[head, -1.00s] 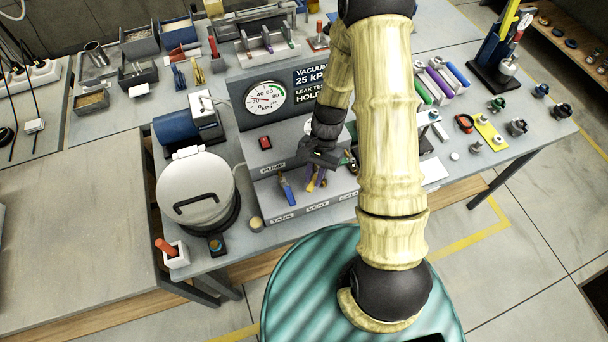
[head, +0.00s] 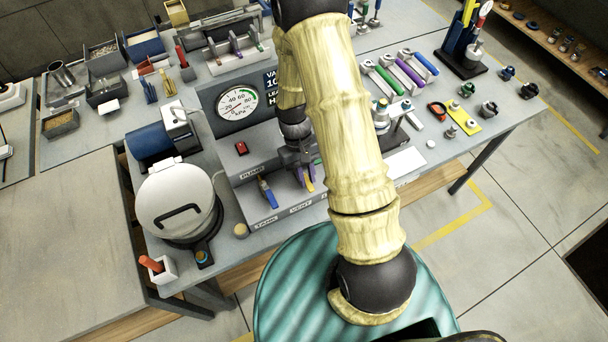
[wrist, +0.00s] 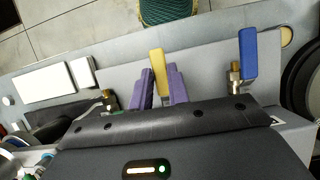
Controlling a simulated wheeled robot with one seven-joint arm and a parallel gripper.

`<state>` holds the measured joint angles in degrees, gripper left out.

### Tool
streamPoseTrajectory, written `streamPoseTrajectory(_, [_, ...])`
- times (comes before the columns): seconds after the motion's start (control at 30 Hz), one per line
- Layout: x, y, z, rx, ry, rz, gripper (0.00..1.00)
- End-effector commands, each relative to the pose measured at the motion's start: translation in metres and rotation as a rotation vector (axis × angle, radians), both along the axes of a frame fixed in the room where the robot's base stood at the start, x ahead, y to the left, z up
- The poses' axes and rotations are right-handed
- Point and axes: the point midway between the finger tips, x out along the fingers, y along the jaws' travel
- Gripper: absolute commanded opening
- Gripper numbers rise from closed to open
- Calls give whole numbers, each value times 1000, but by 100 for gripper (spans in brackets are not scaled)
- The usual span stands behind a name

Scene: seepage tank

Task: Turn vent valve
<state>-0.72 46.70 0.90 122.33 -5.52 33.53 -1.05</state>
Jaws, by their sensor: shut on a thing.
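The vent valve's yellow lever (head: 308,184) stands on the grey panel behind the VENT label (head: 300,207). In the wrist view the yellow lever (wrist: 158,72) sits between the two purple fingers of my gripper (wrist: 161,82). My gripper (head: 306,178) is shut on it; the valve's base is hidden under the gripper. The tank valve's blue lever (head: 266,193) is beside it on the left; the blue lever (wrist: 247,55) also shows in the wrist view, roughly parallel to the yellow one. The kPa gauge (head: 238,101) is behind; its needle is too small to read surely.
A lidded white pot (head: 178,200) stands left of the panel. A red pump switch (head: 241,148) is on the panel. My arm hides the panel's right part. Wrenches (head: 408,72) and fittings lie at the right. The floor right of the bench is clear.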

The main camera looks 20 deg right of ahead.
Motion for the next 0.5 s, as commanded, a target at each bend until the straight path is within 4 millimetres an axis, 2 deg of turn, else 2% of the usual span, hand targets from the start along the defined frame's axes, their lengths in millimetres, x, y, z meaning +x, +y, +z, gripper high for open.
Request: streamPoseTrajectory(0.5, [1,-2,1,0,-4,36,0])
